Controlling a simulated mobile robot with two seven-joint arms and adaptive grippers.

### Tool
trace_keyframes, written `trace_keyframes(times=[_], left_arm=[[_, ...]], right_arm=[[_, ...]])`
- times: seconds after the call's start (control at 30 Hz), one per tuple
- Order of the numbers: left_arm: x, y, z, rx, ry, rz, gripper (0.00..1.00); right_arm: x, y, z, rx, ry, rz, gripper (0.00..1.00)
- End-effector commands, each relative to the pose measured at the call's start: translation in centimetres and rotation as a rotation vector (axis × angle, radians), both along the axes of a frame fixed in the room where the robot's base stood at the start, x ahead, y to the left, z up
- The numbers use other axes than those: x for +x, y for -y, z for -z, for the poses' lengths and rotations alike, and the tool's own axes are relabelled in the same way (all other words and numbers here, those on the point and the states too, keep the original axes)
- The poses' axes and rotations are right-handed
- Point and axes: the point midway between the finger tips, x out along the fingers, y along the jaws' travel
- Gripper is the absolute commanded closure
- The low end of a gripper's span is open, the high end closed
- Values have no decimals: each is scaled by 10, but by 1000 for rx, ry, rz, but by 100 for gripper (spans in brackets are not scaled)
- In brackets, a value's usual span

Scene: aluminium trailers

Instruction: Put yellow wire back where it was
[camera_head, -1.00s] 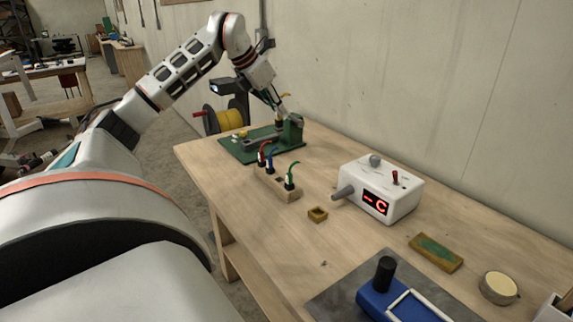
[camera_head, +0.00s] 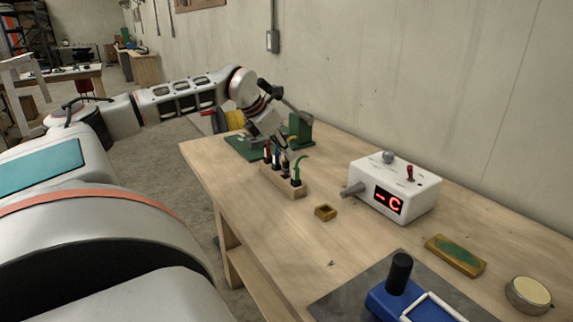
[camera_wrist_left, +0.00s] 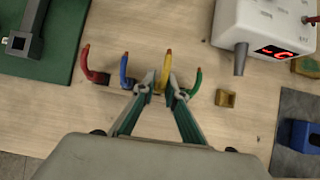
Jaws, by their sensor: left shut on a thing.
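The yellow wire (camera_wrist_left: 168,70) is between the two fingertips of my left gripper (camera_wrist_left: 161,84), which is shut on it. In the left wrist view it lines up between the blue wire (camera_wrist_left: 125,70) and the green wire (camera_wrist_left: 192,84), with the red wire (camera_wrist_left: 92,68) further left. In the head view my left gripper (camera_head: 284,160) is over the small wooden holder (camera_head: 292,190), and it hides most of the yellow wire. The green wire (camera_head: 298,170) stands upright at the holder's near end. I cannot tell whether the yellow wire's plug is seated. My right gripper is out of view.
A white tester box (camera_head: 395,188) with a red display stands right of the holder. A small wooden cup (camera_head: 325,212) sits nearer. A green fixture (camera_head: 300,130) is behind, by the wall. A blue tool (camera_head: 400,295) lies on a grey mat in front. Bare tabletop lies between them.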

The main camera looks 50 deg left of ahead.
Motion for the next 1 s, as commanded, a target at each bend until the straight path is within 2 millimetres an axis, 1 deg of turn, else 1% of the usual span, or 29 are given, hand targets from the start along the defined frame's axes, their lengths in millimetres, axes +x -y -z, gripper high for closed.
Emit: trace_keyframes(times=[0.07,0.23,0.3,0.53,0.7,0.73,0.8,1.0], left_arm=[[-1,0,6,0,-1,0,100],[-1,0,29,0,-2,0,100],[-1,0,34,0,-1,-1,100],[0,0,37,-1,0,-1,100],[-1,0,41,0,-2,-1,100],[-1,0,41,0,-2,-1,86],[-1,0,40,0,-1,-1,71],[0,0,40,0,-1,-1,71]], right_arm=[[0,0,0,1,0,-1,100],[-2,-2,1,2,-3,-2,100],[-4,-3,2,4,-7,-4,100],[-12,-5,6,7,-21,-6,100],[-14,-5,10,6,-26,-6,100],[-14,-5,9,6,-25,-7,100],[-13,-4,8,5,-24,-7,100],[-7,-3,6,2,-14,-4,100]])
